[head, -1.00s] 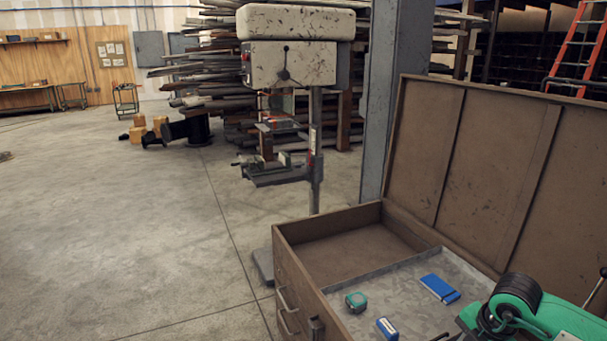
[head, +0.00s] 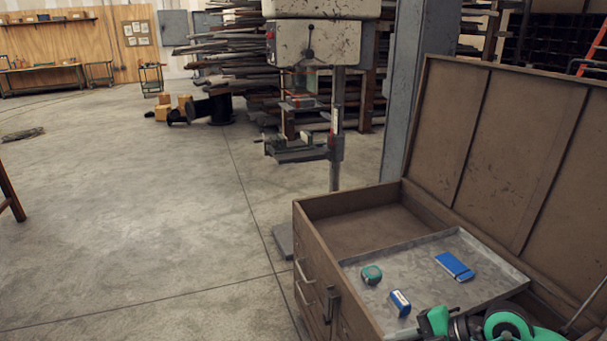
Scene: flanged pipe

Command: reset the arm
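Green and black links of my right arm show at the bottom right corner, in front of the chest's tray. The gripper at its end is not in view. My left arm and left gripper are not in view. I see no flanged pipe.
An open brown chest (head: 312,262) stands at the right, its lid (head: 500,150) raised. Its grey metal tray (head: 425,262) holds a teal tape measure (head: 371,274), a small blue-white box (head: 400,303) and a blue notebook (head: 455,266). A drill press (head: 337,120) and a post stand behind.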

